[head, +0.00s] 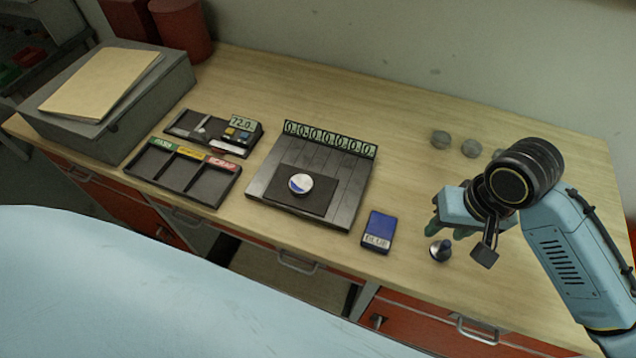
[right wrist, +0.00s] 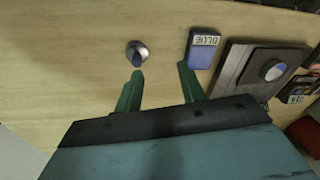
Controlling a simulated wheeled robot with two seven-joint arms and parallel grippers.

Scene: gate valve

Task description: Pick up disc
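A small metal piece with a dark blue knob (head: 440,250) lies on the table at the right, near the front edge. My right gripper (head: 445,228) is above the table close to this piece. In the right wrist view, its green fingers (right wrist: 160,72) are apart with nothing between them, and the metal piece (right wrist: 137,54) is just beyond one fingertip. My left gripper is not in view.
A blue box labelled BLUE (head: 378,231) lies between plate and right gripper. Grey round pieces (head: 440,140) stand at the back right. A three-slot tray (head: 182,171), a device reading 72.0 (head: 240,132) and a grey case (head: 108,110) are left. The table's back middle is clear.

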